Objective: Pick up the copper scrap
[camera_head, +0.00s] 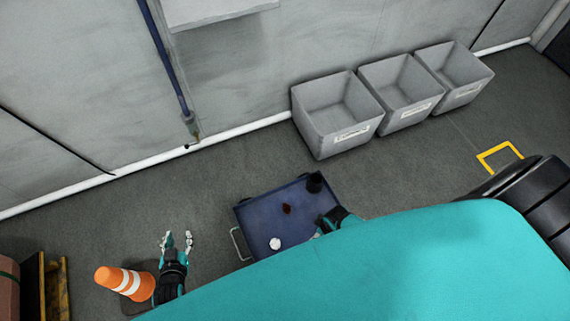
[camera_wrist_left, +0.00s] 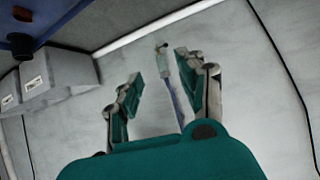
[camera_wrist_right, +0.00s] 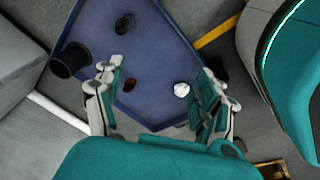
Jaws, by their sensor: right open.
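The copper scrap (camera_head: 287,209) is a small dark reddish-brown piece lying on a blue tray-like cart top (camera_head: 258,213). In the right wrist view the scrap (camera_wrist_right: 130,85) lies between the lines of my open fingers, nearer the left one. My right gripper (camera_wrist_right: 158,72) is open and empty over the tray; in the head view my teal arm hides most of it. My left gripper (camera_head: 178,239) is open and empty, left of the tray beside the cone. Its spread fingers also show in the left wrist view (camera_wrist_left: 158,70), facing the wall.
A white crumpled piece (camera_wrist_right: 181,89), a black cup (camera_wrist_right: 70,62) and another dark item (camera_wrist_right: 124,23) are on the tray. An orange cone (camera_head: 125,281) stands left. Several grey bins (camera_head: 338,112) line the wall. Floor between tray and wall is clear.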

